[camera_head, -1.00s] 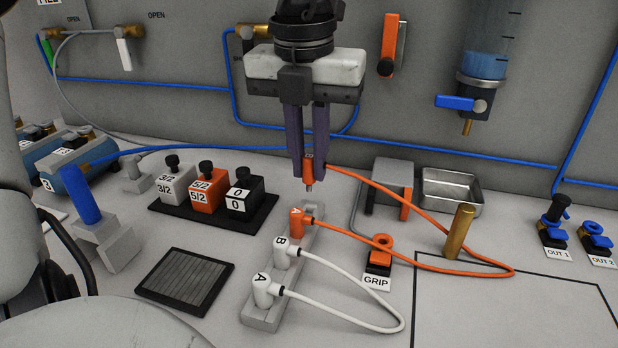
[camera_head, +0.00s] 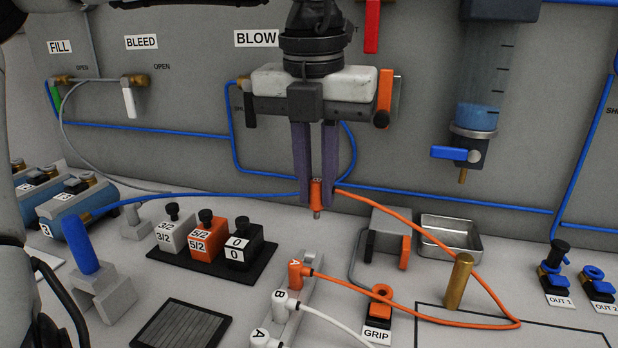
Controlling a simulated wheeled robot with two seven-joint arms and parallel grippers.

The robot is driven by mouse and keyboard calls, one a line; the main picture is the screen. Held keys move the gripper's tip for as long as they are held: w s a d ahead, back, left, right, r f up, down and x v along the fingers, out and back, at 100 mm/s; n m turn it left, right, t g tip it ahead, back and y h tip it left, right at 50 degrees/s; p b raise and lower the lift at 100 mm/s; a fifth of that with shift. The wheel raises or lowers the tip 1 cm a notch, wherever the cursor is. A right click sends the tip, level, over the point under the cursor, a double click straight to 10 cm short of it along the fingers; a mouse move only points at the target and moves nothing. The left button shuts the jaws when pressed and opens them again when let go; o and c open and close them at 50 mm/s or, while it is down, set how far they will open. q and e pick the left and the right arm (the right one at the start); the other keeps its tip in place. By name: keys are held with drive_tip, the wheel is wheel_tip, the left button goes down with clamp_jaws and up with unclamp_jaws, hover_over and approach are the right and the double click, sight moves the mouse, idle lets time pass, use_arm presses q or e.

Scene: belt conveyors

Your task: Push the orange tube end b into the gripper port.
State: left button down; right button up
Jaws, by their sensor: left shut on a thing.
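My left gripper (camera_head: 316,190) is shut on the orange tube end b (camera_head: 316,196), a small orange plug with its metal tip pointing down. It hangs above the bench, behind the rack. From it the orange tube (camera_head: 400,217) loops right and back to orange end A (camera_head: 296,275), which stands in the grey rack (camera_head: 308,268). The gripper port (camera_head: 379,303), an orange ring fitting on a black block labelled GRIP, stands to the lower right, apart from the held plug. My right gripper is not in view.
White tube ends B (camera_head: 281,302) and A (camera_head: 262,338) stand in the rack. A brass post (camera_head: 459,282) and a metal tray (camera_head: 450,236) are right of the port. A grey block with an orange lever (camera_head: 404,252) stands behind it. Valve blocks (camera_head: 206,237) sit left.

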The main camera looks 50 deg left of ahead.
use_arm(q)
drive_tip(key=d, duration=0.2)
hover_over(382, 296)
drive_tip(key=shift+w+a+f, duration=0.1)
drive_tip(key=shift+w+f, duration=0.15)
drive_tip(key=shift+f, duration=0.45)
drive_tip(key=shift+w+a+f, duration=0.1)
drive_tip(key=shift+w+f, duration=0.1)
drive_tip(key=shift+f, duration=0.45)
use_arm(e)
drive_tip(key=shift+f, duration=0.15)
use_arm(q)
drive_tip(key=shift+f, duration=0.1)
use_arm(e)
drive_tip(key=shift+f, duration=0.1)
use_arm(q)
wheel_tip(382, 296, down, 3)
drive_tip(key=b, duration=0.3)
drive_tip(key=shift+f, duration=0.2)
drive_tip(key=shift+f+b, duration=0.45)
drive_tip(key=shift+b, duration=0.05)
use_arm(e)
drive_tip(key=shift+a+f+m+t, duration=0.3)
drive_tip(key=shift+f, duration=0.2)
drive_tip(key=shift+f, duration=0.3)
